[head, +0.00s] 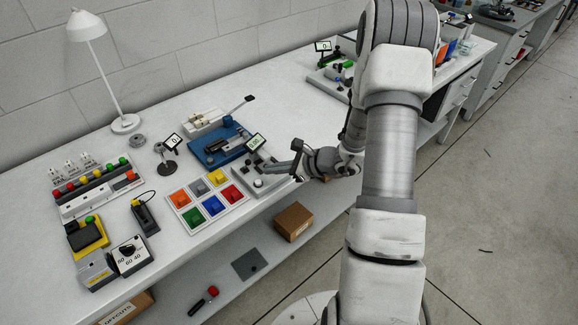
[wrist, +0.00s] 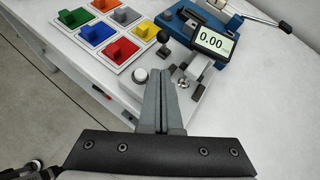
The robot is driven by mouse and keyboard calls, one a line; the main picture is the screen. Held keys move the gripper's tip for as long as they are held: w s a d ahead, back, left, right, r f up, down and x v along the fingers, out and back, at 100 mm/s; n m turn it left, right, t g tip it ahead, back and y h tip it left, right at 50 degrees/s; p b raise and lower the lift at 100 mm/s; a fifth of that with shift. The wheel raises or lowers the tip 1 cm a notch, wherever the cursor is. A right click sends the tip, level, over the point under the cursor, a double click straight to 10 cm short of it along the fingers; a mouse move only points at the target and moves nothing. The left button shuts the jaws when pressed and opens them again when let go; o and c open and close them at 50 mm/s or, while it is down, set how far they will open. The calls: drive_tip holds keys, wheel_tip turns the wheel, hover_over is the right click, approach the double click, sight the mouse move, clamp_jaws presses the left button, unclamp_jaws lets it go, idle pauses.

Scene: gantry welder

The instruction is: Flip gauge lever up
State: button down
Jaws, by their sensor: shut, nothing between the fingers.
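The gauge is a grey plate (head: 266,180) near the front edge of the white table, with a display on it (head: 257,142). In the wrist view the display (wrist: 213,42) reads 0.00. The plate (wrist: 130,91) there carries a white round button (wrist: 139,76), a black knob (wrist: 163,36) and a grey block (wrist: 200,67). I cannot tell for sure which part is the lever. My gripper (head: 271,168) is shut and empty at the gauge. In the wrist view the fingertips (wrist: 162,71) are together over the plate, right of the button, hiding part of it. Contact is unclear.
A board of coloured blocks (head: 240,203) lies left of the gauge, and a blue fixture (head: 205,157) stands behind it. A lamp (head: 125,124), several switch boxes and a dial box (head: 130,255) are farther left. A cardboard box (head: 294,221) sits on the lower shelf.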

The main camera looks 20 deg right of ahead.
sight(247, 165)
drive_tip(key=shift+w+a+r, duration=0.3)
drive_tip(key=shift+w+a, duration=0.2)
drive_tip(key=shift+a, duration=0.15)
drive_tip(key=shift+w+a+r, duration=0.3)
drive_tip(key=shift+w+a, duration=0.15)
drive_tip(key=shift+a, duration=0.15)
